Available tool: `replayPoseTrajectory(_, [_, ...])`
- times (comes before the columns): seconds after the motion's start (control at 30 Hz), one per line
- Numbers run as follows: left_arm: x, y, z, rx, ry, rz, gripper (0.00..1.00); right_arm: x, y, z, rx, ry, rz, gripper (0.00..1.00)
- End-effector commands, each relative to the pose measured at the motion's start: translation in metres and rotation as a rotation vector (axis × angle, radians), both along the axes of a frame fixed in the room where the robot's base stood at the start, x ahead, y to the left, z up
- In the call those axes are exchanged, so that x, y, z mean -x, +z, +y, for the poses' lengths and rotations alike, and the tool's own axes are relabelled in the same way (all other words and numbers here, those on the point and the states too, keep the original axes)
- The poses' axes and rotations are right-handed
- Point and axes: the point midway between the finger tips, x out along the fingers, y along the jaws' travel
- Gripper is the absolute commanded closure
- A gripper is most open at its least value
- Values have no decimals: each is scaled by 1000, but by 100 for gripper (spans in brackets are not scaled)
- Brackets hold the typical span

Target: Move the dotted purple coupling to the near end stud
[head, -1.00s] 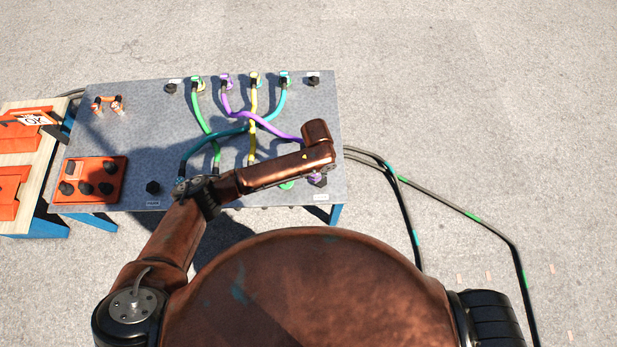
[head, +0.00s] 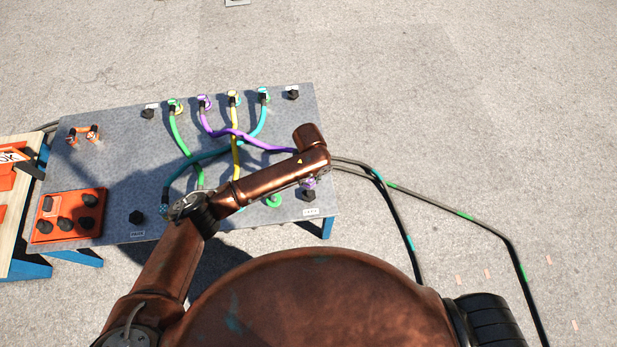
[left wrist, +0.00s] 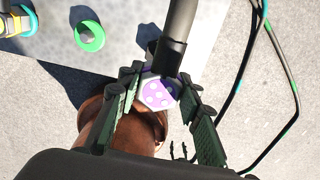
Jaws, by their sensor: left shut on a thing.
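The dotted purple coupling (left wrist: 158,95), pale with purple dots on its face, sits between the fingers of my left gripper (left wrist: 160,82) in the left wrist view, with a dark hose end running up from it. In the head view the coupling (head: 308,183) shows as a small purple patch below my left arm's wrist, which hides most of the gripper. The near end stud (head: 309,195), black, stands at the panel's near right corner beside a white label, just below the coupling in the picture. I cannot tell the height between them.
The grey panel (head: 100,165) carries green, purple, yellow and teal hoses. Bare black studs stand at the far left (head: 148,113), far right (head: 293,94) and near left (head: 136,217). An orange box (head: 70,215) sits at left. Cables (head: 405,215) trail off to the right.

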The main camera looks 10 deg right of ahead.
Motion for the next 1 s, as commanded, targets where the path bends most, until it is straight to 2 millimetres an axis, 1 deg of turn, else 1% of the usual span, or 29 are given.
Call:
replayPoseTrajectory(0.1, [0, -7, 0, 0, 0, 0, 96, 2, -3, 1, -1, 0, 3, 60])
replayPoseTrajectory(1.0, [0, -49, 0, 1, -1, 0, 96, 11, -20, 1, -1, 0, 18, 60])
